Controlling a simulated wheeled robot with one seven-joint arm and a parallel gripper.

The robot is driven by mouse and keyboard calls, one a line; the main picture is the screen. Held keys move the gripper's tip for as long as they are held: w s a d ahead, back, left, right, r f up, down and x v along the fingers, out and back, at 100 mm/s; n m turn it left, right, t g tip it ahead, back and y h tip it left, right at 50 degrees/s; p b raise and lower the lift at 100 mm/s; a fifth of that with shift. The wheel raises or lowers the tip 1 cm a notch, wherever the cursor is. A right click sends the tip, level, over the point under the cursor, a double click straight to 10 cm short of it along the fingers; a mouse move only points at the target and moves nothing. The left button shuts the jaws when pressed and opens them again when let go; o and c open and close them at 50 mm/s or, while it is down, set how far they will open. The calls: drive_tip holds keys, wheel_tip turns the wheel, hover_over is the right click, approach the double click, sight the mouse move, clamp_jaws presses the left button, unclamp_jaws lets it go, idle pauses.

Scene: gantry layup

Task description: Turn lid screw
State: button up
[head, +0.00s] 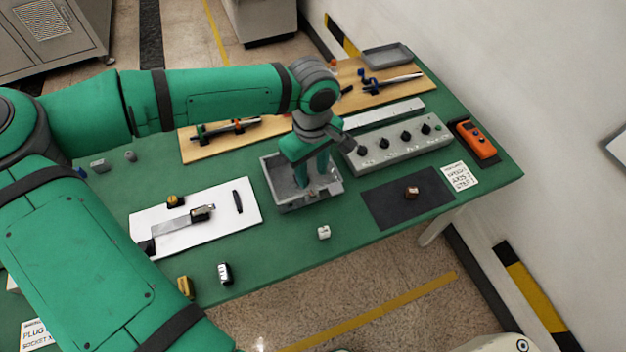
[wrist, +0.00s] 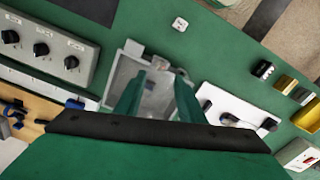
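A grey metal box (head: 298,204) stands on the green table, below my gripper. It also shows in the wrist view (wrist: 118,66), between and beyond my fingers. My gripper (head: 316,182) points down over the box, with its fingertips at or just above its inside. In the wrist view my gripper's two green fingers (wrist: 157,84) stand apart with a clear gap and nothing visibly held between them. A small pale fitting (wrist: 160,63) shows at the box's edge beyond the fingertips. I cannot make out the lid screw for certain, nor whether the fingers touch anything.
A grey panel with several black knobs (head: 398,147) stands close right of the box. A white mat (head: 225,215) with a metal bracket lies left. A dark mat (head: 385,208) lies right. A small white block (head: 323,232) is near the front edge. An orange meter (head: 476,139) lies far right.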

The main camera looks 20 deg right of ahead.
wheel_tip(320, 180, up, 3)
drive_tip(key=shift+d+r, duration=0.1)
drive_tip(key=shift+r, duration=0.1)
drive_tip(key=shift+s+d, duration=0.1)
idle(0.4)
